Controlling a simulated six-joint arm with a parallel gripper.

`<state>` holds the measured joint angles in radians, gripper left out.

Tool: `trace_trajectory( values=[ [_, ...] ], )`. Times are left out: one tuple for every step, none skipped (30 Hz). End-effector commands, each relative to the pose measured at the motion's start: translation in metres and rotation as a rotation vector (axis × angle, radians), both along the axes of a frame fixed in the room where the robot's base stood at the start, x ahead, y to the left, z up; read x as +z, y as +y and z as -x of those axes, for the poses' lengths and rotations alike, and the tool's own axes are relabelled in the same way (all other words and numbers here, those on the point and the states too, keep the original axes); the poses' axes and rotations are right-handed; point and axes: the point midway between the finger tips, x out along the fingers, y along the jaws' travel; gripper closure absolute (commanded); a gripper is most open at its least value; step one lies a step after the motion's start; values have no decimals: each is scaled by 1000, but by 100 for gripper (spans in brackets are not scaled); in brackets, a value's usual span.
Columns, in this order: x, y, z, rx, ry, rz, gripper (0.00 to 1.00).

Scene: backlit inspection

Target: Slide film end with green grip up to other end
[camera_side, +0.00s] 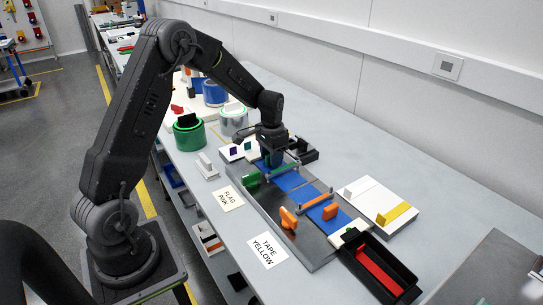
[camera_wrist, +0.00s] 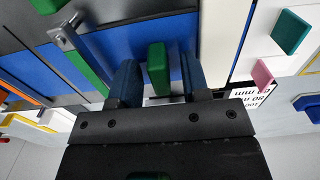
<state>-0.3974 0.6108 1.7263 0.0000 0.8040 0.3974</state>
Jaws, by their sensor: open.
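Blue film (camera_side: 290,181) lies in strips along a dark plate (camera_side: 311,245), and it also shows in the wrist view (camera_wrist: 134,42). A green grip (camera_wrist: 157,68) stands upright at one film end, beside a white strip. My gripper (camera_side: 271,161) is low over the far end of the plate. In the wrist view my open gripper (camera_wrist: 159,78) has one blue finger on each side of the green grip, with visible gaps. In the side view the green grip is mostly hidden by my gripper.
Two orange handles (camera_side: 289,218) stand near the orange bar. A black tray (camera_side: 356,263) with a red piece is at the near end. A white board (camera_side: 377,207) with a yellow strip lies right. Sign cards (camera_side: 267,251) lie left. Rolls stand behind.

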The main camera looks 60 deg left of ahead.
Motion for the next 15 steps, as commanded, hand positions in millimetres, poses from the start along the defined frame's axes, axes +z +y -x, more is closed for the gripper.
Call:
trace_trajectory(
  values=[
    [0,0,0,0,0,0,57],
    [0,0,0,0,0,0,57],
    [0,0,0,0,0,0,60],
    [0,0,0,0,0,0,63],
    [0,0,0,0,0,0,66],
    [0,0,0,0,0,0,70],
    [0,0,0,0,0,0,73],
    [0,0,0,0,0,0,76],
    [0,0,0,0,0,0,79],
    [0,0,0,0,0,0,82],
    [0,0,0,0,0,0,85],
    [0,0,0,0,0,0,89],
    [0,0,0,0,0,0,92],
    [0,0,0,0,0,0,95],
    [0,0,0,0,0,0,99]
  ],
)
